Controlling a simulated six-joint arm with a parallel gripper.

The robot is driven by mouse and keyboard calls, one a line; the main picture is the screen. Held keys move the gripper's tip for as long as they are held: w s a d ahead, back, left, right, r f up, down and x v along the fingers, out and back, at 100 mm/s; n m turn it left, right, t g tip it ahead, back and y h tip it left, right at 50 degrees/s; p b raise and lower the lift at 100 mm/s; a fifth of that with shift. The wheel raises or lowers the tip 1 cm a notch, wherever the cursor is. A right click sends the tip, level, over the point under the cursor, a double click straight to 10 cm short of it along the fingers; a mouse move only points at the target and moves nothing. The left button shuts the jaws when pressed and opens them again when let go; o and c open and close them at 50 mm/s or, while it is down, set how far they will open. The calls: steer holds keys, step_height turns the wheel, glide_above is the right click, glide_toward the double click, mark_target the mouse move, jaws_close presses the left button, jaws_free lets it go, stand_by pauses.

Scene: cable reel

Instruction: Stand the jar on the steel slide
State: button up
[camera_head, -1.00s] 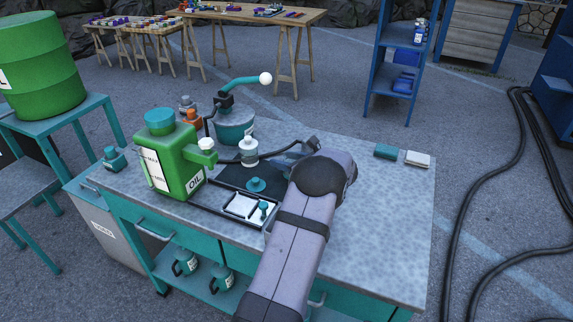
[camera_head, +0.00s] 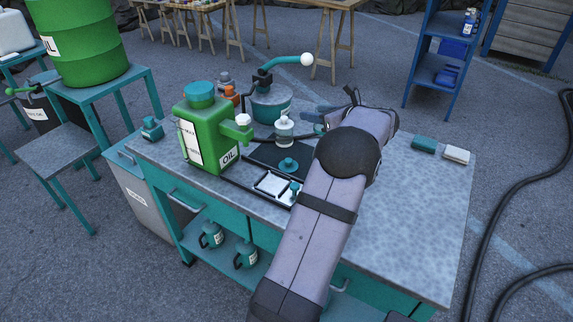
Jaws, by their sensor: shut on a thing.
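A small pale jar (camera_head: 284,133) with a light cap is upright near the back of the bench, just right of the green oil can. My gripper (camera_head: 298,135) reaches in from the right behind my arm. Its dark fingers end at the jar and look shut on it, though my wrist hides most of the gripper. Whether the jar touches the surface below it, I cannot tell. A pale, steel-looking plate (camera_head: 270,184), possibly the steel slide, lies in a dark-framed tray in front of the jar, partly beside my forearm.
The green oil can (camera_head: 207,140) stands close left of the jar. A teal pot (camera_head: 270,108) with a bent arm stands behind. A teal knob (camera_head: 288,165) sits on a dark mat. Teal and white blocks (camera_head: 424,145) lie at the back right. The bench's right side is clear.

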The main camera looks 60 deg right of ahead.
steer(key=w+a+r+n+y, duration=0.1)
steer(key=w+a+r, duration=0.1)
steer(key=a+r, duration=0.35)
steer(key=w+a+r+n+t+y, duration=0.1)
steer(key=w+a+r, duration=0.2)
steer(key=r, duration=0.5)
steer(key=w+a+r+n+y, duration=0.1)
steer(key=w+a+r, duration=0.1)
steer(key=a+r, duration=0.35)
steer(key=n+y, duration=0.2)
glide_above(263, 180)
step_height(263, 180, down, 3)
step_height(263, 180, down, 27)
steer(key=shift+r+p, duration=0.2)
steer(key=shift+p, duration=0.3)
